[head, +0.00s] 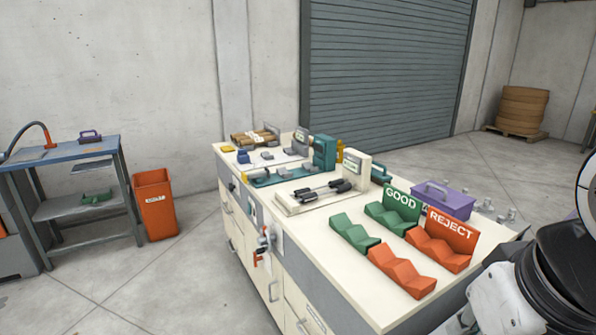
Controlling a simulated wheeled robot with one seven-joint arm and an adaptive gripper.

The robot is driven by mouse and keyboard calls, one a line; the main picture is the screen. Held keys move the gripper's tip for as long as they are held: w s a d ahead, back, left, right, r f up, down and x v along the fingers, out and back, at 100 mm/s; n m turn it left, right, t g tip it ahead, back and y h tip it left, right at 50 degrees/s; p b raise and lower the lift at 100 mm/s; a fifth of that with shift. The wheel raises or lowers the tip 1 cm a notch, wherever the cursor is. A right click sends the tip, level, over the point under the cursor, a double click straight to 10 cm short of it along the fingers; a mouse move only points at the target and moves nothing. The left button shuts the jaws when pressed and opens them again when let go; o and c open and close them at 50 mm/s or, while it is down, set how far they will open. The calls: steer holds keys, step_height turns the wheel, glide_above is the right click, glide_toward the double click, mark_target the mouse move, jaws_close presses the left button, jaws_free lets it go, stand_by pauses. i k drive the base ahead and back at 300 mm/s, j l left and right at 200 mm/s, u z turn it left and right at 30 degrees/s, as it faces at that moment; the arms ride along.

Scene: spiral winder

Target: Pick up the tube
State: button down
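Several brown tubes (255,136) lie together at the far left corner of the cream-topped workbench (350,268). They are small in the head view, and I cannot tell which one is the tube of the task. No tube stands apart from this group that I can make out. Part of my arm shows at the lower right edge, near the bench's right end and far from the tubes. My gripper's fingertips are not in the picture.
Green GOOD cradles (356,234) and orange REJECT cradles (402,271) sit at the near end of the bench, with a purple caddy (443,200) behind. A cream fixture (322,192) and teal machine (324,151) stand mid-bench. A blue side table (62,150) and orange bin (156,204) stand left; floor between is clear.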

mark_target(266, 140)
steer(key=i+j+u, duration=0.4)
steer(key=j, duration=0.15)
steer(key=i+j+u, duration=0.65)
steer(key=i, duration=0.7)
steer(key=i+j+u, duration=0.2)
steer(key=i, duration=0.8)
steer(key=i+z, duration=0.25)
steer(key=i, duration=0.35)
steer(key=i+j+z, duration=0.1)
steer(key=i+z, duration=0.15)
steer(key=i, duration=0.35)
steer(key=i+j+z, duration=0.2)
steer(key=i, duration=0.4)
steer(key=i+z, duration=0.35)
steer(key=z, duration=0.15)
steer(key=i+j+z, duration=0.2)
steer(key=z, duration=0.3)
steer(key=i+j+z, duration=0.3)
steer(key=z, duration=0.2)
steer(key=i+j+z, duration=0.3)
steer(key=z, duration=0.2)
steer(key=i+j+z, duration=0.2)
steer(key=j+z, duration=0.2)
steer(key=j, duration=0.2)
steer(key=i+j+z, duration=0.2)
steer(key=j, duration=0.15)
steer(key=k, duration=0.05)
